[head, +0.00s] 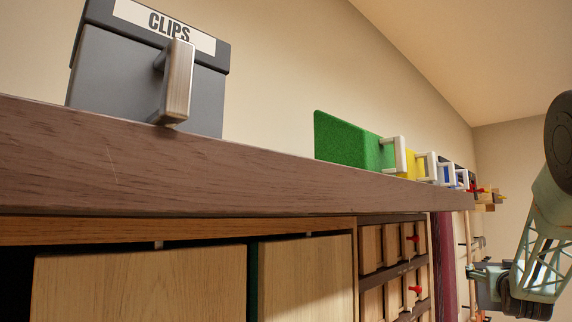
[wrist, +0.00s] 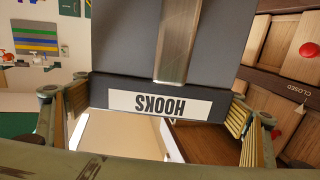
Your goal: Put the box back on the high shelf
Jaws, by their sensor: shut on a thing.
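The box is dark grey with a white HOOKS label and a metal handle; the wrist view shows the HOOKS box (wrist: 120,50) close up, its label upside down. My gripper (wrist: 150,108) has a finger at each side of this box and is shut on it. In the head view my gripper (head: 480,277) is at the lower right, below the level of the high shelf, with the box (head: 488,298) partly hidden by my arm. The high shelf (head: 130,160) is a long brown wooden board running from the left foreground towards the far right.
A grey CLIPS box (head: 100,95) stands on the shelf at the left. A green box (head: 345,142), a yellow box (head: 410,165) and other handled things stand farther along. A bare stretch lies between the CLIPS and green boxes. Wooden cabinets (head: 140,285) are below.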

